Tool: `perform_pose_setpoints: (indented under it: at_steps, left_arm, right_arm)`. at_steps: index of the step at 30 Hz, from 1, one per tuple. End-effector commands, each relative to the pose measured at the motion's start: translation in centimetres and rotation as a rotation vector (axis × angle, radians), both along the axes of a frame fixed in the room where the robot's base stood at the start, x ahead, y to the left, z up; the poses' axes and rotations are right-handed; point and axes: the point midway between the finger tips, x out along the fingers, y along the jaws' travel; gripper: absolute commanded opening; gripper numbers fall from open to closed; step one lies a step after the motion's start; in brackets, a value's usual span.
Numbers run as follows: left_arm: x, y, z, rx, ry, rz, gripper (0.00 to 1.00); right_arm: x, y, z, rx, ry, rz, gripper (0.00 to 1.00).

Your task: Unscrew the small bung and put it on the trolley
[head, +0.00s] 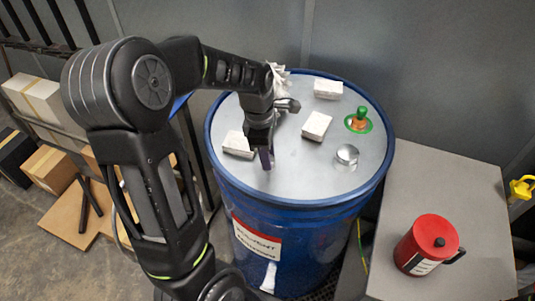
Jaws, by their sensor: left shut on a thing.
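A blue drum (225,185) with a grey metal top stands in the middle. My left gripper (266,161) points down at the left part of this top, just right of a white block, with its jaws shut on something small. The held thing is mostly hidden by the fingers; from its place it looks to be the small bung, low at the drum top. I cannot tell whether it is still in its hole. A silver round cap (347,154) sits on the right of the top. A grey flat top (410,190), seemingly the trolley, stands right of the drum. My right gripper is out of view.
White blocks (316,126), (328,89) and (238,144) lie on the drum top. A green and orange fitting (358,122) stands at its right. A red can (428,244) occupies the grey top's front; its back is clear. Boxes (50,168) stand at left.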

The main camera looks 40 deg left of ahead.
Motion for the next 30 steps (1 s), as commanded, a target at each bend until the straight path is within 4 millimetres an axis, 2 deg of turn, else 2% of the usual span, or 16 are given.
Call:
perform_pose_setpoints:
  at_steps: [12,21,22,26,30]
  left_arm:
    - [-0.1,-0.2,0.1,-0.001,0.0,0.384,0.0]
    - [-0.1,-0.1,0.0,-0.001,0.0,0.393,0.0]
    - [-0.1,-0.1,0.0,-0.001,0.0,0.393,0.3]
    - [-0.1,-0.1,0.0,-0.001,0.0,0.392,0.4]
    - [-0.1,-0.1,0.0,0.0,0.0,0.392,0.4]
  right_arm:
    - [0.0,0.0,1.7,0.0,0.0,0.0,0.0]
    - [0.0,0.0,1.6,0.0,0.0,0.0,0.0]
    - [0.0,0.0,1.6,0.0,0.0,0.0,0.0]
    - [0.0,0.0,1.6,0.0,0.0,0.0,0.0]
    - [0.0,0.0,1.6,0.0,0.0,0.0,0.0]
